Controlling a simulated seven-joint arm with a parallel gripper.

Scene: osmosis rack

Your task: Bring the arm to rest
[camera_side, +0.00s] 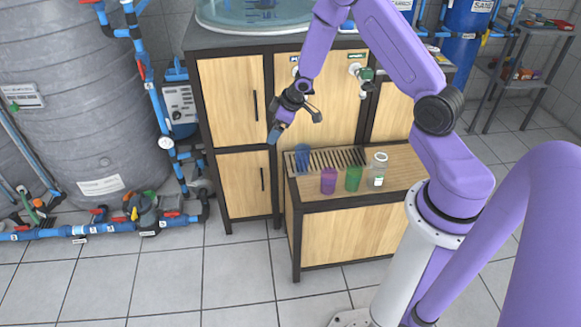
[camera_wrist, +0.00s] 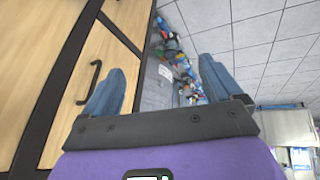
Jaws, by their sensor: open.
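My gripper (camera_side: 297,122) is open and empty, raised in the air in front of the wooden cabinet doors, above and left of the small wooden counter. In the wrist view its two blue fingers stand wide apart (camera_wrist: 160,90) with nothing between them. My purple arm arches over the counter from the right.
A grey tank (camera_side: 80,100) and pipes stand left.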

